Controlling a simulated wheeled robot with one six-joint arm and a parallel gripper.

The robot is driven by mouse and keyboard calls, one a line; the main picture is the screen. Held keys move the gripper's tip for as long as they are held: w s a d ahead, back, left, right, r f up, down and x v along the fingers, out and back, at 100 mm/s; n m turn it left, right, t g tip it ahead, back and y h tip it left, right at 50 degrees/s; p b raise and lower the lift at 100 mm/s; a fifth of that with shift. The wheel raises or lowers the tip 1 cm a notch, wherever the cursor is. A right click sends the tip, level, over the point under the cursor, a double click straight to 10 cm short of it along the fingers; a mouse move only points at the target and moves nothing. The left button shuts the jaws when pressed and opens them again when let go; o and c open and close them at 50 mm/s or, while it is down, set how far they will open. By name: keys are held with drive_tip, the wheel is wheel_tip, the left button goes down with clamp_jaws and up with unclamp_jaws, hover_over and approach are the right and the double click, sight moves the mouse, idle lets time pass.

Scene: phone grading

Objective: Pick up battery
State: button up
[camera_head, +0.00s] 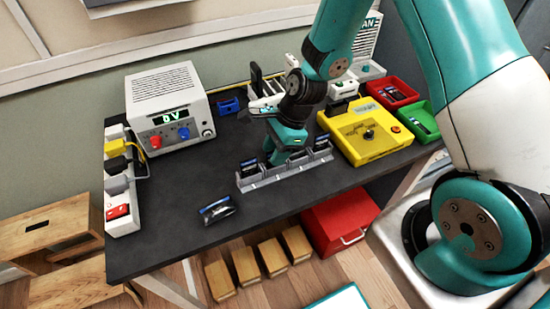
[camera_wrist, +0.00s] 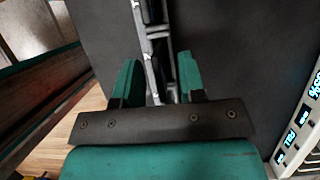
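A grey slotted rack (camera_head: 268,180) lies on the dark table. A small dark, blue-topped piece that looks like a battery (camera_head: 249,165) stands in its left end, and a similar one (camera_head: 321,143) is at its right end. My gripper (camera_head: 276,157) is over the middle of the rack, pointing down. In the wrist view its two teal fingers (camera_wrist: 157,70) are apart on either side of the rack (camera_wrist: 152,60), with no battery clearly between them. A dark piece (camera_wrist: 151,10) shows in the rack beyond the fingers. My gripper hides the rack's middle slots in the head view.
A small black-and-blue item (camera_head: 217,209) lies on the table (camera_head: 180,235) at front left. A white power supply (camera_head: 168,105) stands at back left. A yellow device (camera_head: 365,133), a red bin (camera_head: 392,92) and a green bin (camera_head: 419,121) are to the right.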

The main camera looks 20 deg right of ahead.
drive_tip(key=shift+a+f, duration=0.1)
drive_tip(key=shift+f, duration=0.15)
clamp_jaws()
drive_tip(key=shift+r, duration=0.15)
